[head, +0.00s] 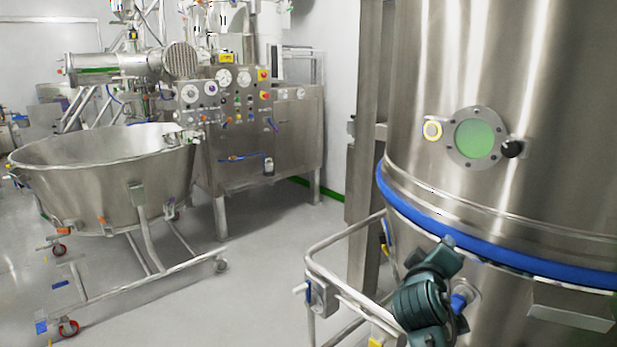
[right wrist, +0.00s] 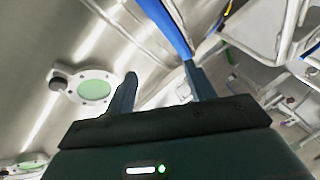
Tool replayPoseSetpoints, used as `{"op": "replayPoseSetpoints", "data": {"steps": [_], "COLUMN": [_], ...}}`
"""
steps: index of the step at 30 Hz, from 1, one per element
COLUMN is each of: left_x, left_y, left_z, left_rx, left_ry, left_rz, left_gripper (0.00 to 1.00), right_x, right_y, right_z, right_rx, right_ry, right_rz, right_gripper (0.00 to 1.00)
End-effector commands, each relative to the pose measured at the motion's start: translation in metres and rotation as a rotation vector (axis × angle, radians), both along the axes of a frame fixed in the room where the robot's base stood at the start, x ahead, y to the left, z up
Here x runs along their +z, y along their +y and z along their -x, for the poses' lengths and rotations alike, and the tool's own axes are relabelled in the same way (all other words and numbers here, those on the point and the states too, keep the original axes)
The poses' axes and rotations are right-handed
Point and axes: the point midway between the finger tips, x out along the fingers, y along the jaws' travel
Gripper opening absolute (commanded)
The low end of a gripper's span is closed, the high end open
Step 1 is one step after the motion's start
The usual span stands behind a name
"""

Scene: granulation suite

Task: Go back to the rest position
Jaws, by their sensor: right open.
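My right gripper (right wrist: 160,74) is open in the right wrist view, with its two fingers apart and nothing between them. In the head view my dark teal right arm reaches up from the bottom right, in front of the large steel vessel (head: 500,95). In the right wrist view the vessel wall, its green round window (right wrist: 94,90) and the blue band (right wrist: 166,26) lie beyond the fingers. I cannot tell whether the fingers touch the vessel. My left gripper is not in view.
A steel rail frame (head: 345,238) stands close to my right arm. A wheeled steel bowl (head: 95,180) is at the left, and a control cabinet (head: 260,140) with gauges stands behind it. The grey floor (head: 250,275) between them and the vessel is clear.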

Motion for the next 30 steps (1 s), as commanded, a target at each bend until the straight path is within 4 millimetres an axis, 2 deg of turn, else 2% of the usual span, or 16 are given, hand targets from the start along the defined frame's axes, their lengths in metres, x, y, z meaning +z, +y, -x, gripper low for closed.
{"op": "replayPoseSetpoints", "data": {"steps": [1, 3, 5, 6, 8, 9, 12, 16, 18, 21, 24, 30], "left_x": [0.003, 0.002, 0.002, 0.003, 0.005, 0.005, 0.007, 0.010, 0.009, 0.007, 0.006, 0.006], "left_y": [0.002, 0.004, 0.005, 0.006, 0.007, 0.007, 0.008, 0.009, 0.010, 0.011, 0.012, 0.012], "left_z": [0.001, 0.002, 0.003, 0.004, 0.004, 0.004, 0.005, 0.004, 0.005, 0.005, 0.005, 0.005], "left_rx": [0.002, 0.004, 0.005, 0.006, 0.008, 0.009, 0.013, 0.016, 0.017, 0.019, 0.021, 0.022], "left_ry": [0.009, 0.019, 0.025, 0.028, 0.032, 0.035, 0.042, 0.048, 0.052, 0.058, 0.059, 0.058], "left_rz": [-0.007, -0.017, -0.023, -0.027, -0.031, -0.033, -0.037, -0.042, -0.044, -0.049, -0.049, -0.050], "left_gripper": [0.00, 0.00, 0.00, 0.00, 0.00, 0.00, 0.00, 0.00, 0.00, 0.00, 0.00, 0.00], "right_x": [-0.036, -0.082, -0.118, -0.140, -0.170, -0.188, -0.221, -0.244, -0.249, -0.252, -0.253, -0.254], "right_y": [0.008, 0.022, 0.033, 0.042, 0.054, 0.062, 0.081, 0.097, 0.103, 0.108, 0.110, 0.110], "right_z": [0.012, 0.032, 0.054, 0.072, 0.101, 0.122, 0.178, 0.240, 0.264, 0.285, 0.293, 0.293], "right_rx": [0.061, 0.144, 0.206, 0.243, 0.290, 0.315, 0.353, 0.357, 0.350, 0.337, 0.332, 0.330], "right_ry": [0.035, 0.066, 0.094, 0.114, 0.142, 0.160, 0.202, 0.240, 0.249, 0.258, 0.259, 0.258], "right_rz": [-0.048, -0.138, -0.225, -0.290, -0.392, -0.465, -0.653, -0.866, -0.952, -1.029, -1.062, -1.064], "right_gripper": [0.54, 0.54, 0.54, 0.54, 0.54, 0.54, 0.54, 0.54, 0.54, 0.54, 0.54, 0.54]}}
